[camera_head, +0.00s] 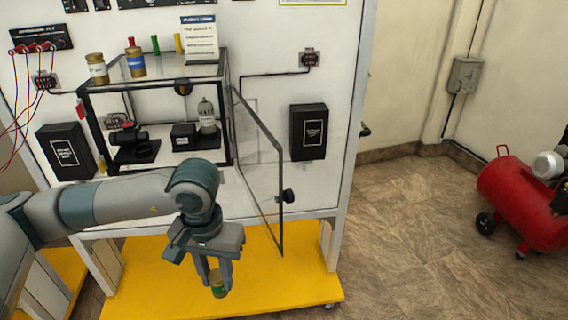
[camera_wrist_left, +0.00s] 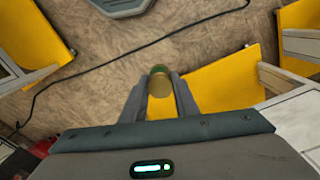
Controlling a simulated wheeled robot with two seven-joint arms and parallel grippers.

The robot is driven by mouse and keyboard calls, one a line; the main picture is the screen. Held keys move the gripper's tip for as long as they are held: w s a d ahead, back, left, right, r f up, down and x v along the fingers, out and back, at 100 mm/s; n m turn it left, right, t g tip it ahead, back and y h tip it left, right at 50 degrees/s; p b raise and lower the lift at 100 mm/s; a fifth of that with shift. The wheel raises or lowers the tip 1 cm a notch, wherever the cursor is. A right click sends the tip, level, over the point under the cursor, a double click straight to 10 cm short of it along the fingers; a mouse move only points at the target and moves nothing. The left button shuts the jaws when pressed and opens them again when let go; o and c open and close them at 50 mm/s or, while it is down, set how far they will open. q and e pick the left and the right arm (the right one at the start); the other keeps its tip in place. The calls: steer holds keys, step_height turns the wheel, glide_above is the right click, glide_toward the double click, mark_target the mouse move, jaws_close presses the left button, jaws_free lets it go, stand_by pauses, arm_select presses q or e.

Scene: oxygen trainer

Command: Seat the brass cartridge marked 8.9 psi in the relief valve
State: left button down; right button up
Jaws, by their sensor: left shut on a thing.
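My left gripper (camera_head: 214,280) is shut on a brass cartridge with a green band (camera_head: 218,288), held low over the yellow base in front of the cabinet. In the left wrist view the cartridge (camera_wrist_left: 160,84) sits between the two fingers, with its green end pointing away. Its marking cannot be read. Two other brass cartridges stand on the cabinet's top, one with a white band (camera_head: 97,69) and one with a blue band (camera_head: 136,64). Dark fittings stand inside the cabinet, one at the left (camera_head: 135,146) and one at the right (camera_head: 185,137); I cannot tell which is the relief valve.
The clear cabinet door (camera_head: 262,165) stands swung open to the right of my left gripper. A placard (camera_head: 199,40) stands on the cabinet top. A black box (camera_head: 309,132) is on the panel. The yellow base (camera_head: 270,275) lies below. A red compressor (camera_head: 520,200) stands far right.

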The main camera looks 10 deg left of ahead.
arm_select(q)
steer(key=s+f, duration=0.4)
steer(key=f, duration=1)
steer(key=shift+f, duration=0.15)
